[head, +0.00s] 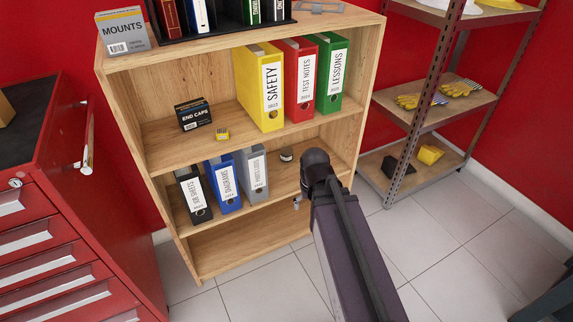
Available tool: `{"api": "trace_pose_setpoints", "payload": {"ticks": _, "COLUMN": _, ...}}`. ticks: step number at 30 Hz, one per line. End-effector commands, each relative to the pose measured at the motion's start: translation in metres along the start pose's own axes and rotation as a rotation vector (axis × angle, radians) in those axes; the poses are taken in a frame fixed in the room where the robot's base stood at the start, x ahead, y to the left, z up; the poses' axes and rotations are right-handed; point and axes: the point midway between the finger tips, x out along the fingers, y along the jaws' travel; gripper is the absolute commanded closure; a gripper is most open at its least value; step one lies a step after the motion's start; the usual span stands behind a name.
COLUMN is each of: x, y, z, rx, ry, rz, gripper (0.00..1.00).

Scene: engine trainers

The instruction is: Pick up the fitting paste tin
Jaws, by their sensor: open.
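A small round tin (286,154) with a dark lid and a pale side stands on the middle-lower shelf of the wooden bookcase, right of the grey binder. It is small in the head view and its label cannot be read, so I cannot confirm that it is the fitting paste tin. My dark arm rises from the lower right, and its rounded joint shows just right of the tin. My gripper is not clearly visible; the arm hides what lies behind it. A small grey piece shows at the arm's left edge, but I cannot tell what it is.
The wooden bookcase (246,278) holds black, blue and grey binders (254,172) beside the tin. Above are yellow, red and green binders, an END CAPS box (193,114) and a small yellow item (222,134). A red tool cabinet (92,200) stands left, a metal rack (398,165) right.

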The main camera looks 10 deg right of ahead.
Motion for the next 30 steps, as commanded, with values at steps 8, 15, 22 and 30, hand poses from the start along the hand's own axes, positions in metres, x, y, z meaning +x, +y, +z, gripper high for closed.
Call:
{"api": "trace_pose_setpoints", "payload": {"ticks": 8, "x": 0.065, "y": 0.001, "z": -0.007, "rx": 0.012, "ry": 0.026, "rz": 0.013, "gripper": 0.0}}
{"api": "trace_pose_setpoints", "payload": {"ticks": 15, "x": 0.11, "y": 0.003, "z": -0.024, "rx": 0.038, "ry": 0.076, "rz": 0.041, "gripper": 0.0}}
{"api": "trace_pose_setpoints", "payload": {"ticks": 22, "x": 0.142, "y": 0.006, "z": -0.055, "rx": 0.083, "ry": 0.167, "rz": 0.088, "gripper": 0.0}}
{"api": "trace_pose_setpoints", "payload": {"ticks": 30, "x": 0.158, "y": 0.007, "z": -0.14, "rx": 0.179, "ry": 0.417, "rz": 0.175, "gripper": 0.0}}
